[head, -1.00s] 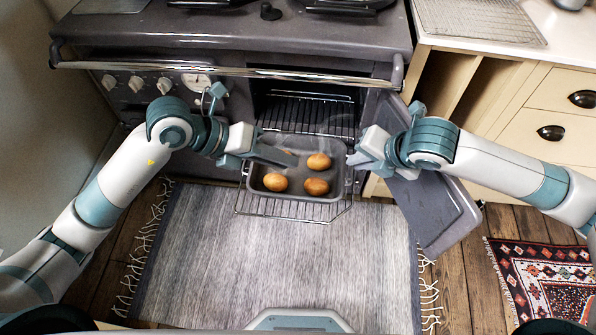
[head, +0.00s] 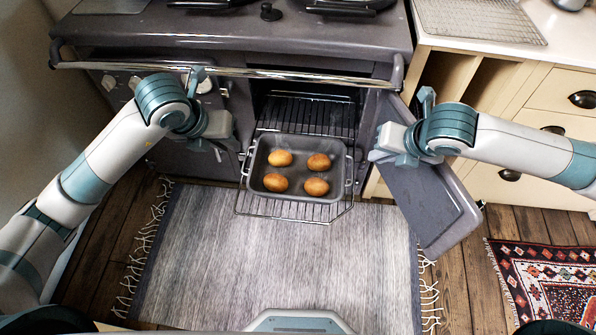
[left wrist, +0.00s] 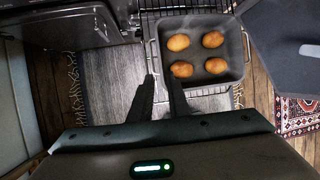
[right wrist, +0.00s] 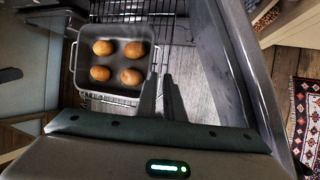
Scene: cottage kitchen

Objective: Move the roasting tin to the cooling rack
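The grey roasting tin (head: 297,196) holds several browned potatoes and sits level on the pulled-out oven rack (head: 245,208). It has a handle at each side. My left gripper (head: 219,148) is left of the tin, apart from its left handle; its fingers look parted and empty in the left wrist view (left wrist: 163,82). My right gripper (head: 374,156) is right of the tin, apart from its right handle; its fingers look slightly parted and empty in the right wrist view (right wrist: 160,80). The wire cooling rack (head: 480,20) lies bare on the counter at the upper right.
The oven door (head: 430,205) hangs open on the right, under my right arm. The range's rail (head: 230,71) crosses above the oven opening. A cream counter (head: 565,45) with drawers stands to the right. A grey rug (head: 280,265) covers the floor in front.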

